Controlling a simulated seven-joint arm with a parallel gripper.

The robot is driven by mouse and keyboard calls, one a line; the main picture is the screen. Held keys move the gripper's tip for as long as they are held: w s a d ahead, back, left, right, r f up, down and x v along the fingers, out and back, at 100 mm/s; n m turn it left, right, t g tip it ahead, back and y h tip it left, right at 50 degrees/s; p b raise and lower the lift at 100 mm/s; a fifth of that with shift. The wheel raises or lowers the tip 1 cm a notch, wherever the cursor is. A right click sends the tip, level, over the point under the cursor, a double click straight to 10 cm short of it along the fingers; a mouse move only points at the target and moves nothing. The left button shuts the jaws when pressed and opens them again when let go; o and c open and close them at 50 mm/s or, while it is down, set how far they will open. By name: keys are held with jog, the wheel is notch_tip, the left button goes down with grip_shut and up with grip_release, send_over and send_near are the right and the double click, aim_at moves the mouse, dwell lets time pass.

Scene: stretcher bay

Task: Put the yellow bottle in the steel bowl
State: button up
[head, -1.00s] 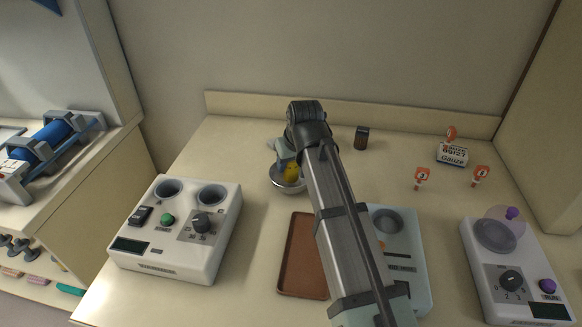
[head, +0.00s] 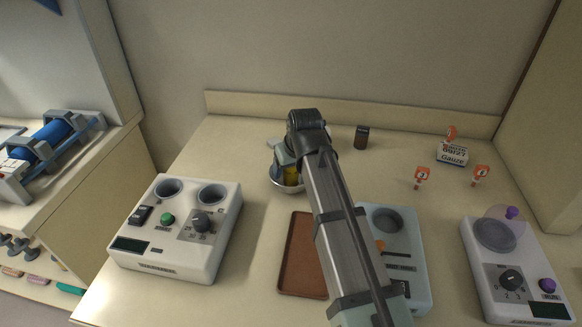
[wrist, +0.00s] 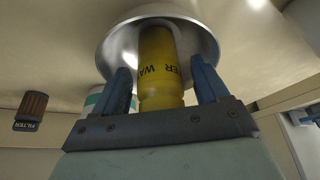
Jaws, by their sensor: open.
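The yellow bottle (wrist: 160,70) is inside the steel bowl (wrist: 207,42) in the wrist view, with black lettering on its side. In the head view the bottle (head: 291,176) shows as a yellow patch in the bowl (head: 288,188), partly hidden by my arm. My gripper (wrist: 163,88) is open, with one blue finger on each side of the bottle and a gap visible beside it. The fingertips reach the bowl's rim area. Whether the bottle touches the bowl's floor is hidden.
A dark filter canister (head: 361,138) stands behind and right of the bowl. A brown tray (head: 301,262) lies in front.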

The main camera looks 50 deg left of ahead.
jog(key=v, duration=1.2)
jog(key=shift+d, duration=0.1)
